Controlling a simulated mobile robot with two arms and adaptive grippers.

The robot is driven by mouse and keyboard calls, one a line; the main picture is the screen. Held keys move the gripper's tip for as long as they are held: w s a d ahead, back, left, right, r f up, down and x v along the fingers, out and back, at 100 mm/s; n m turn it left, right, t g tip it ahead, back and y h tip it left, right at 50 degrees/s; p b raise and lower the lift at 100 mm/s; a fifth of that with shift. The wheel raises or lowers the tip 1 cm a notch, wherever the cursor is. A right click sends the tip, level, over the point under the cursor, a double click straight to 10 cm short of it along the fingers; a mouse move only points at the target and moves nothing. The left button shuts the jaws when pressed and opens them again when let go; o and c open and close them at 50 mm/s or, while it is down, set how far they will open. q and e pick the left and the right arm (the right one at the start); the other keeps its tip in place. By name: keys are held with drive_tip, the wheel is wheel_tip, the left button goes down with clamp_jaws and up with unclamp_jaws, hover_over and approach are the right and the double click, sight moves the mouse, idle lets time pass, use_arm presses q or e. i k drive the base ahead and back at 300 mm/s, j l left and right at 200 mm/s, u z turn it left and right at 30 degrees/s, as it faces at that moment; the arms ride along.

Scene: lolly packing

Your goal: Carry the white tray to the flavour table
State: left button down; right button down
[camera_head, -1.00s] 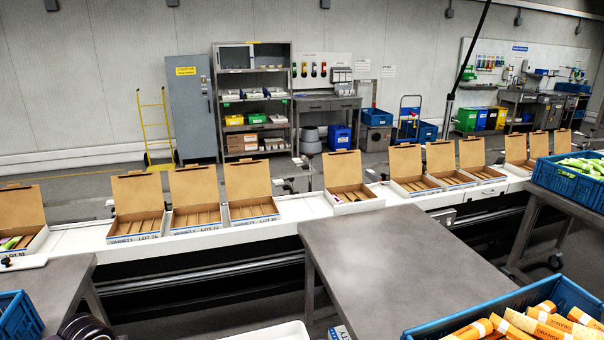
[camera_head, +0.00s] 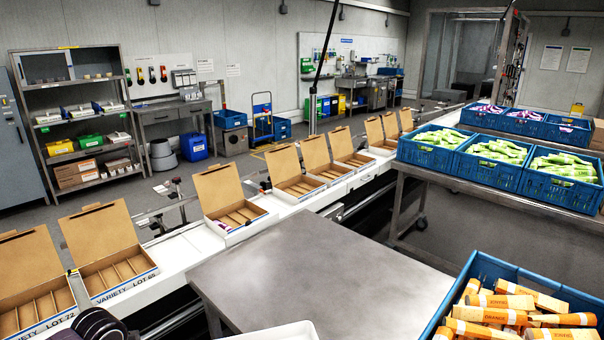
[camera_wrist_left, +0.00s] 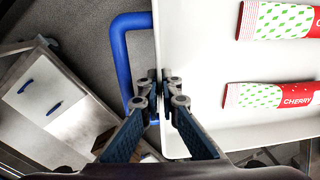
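The white tray (camera_head: 270,332) shows only as a rim at the bottom edge of the head view. In the left wrist view the tray (camera_wrist_left: 205,60) fills the right side, with red, white and green cherry lolly packs (camera_wrist_left: 272,96) lying in it. My left gripper (camera_wrist_left: 163,88) has its fingers on either side of the tray's wall, closed on it. A bare grey metal table (camera_head: 320,270) stands ahead. Another table (camera_head: 440,185) at the right carries blue crates of green and purple packs. I cannot tell which is the flavour table. My right gripper is out of view.
A blue crate of orange packs (camera_head: 500,310) is close at the lower right. A white conveyor (camera_head: 285,212) with open cardboard boxes (camera_head: 232,205) runs behind the grey table. Floor (camera_head: 430,235) shows between the two tables. A blue tubular handle (camera_wrist_left: 118,55) is beside the tray in the wrist view.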

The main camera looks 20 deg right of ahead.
sight(281, 300)
drive_tip(key=i+j+z, duration=0.35)
drive_tip(key=j+z, duration=0.15)
drive_tip(key=i+j+z, duration=0.25)
drive_tip(key=j+z, duration=0.3)
drive_tip(key=i+j+z, duration=0.25)
drive_tip(key=j, duration=0.15)
drive_tip(key=j+z, duration=0.2)
drive_tip(key=j, duration=0.2)
drive_tip(key=i+j+z, duration=0.25)
drive_tip(key=j, duration=0.25)
drive_tip(key=j+z, duration=0.25)
drive_tip(key=j, duration=0.2)
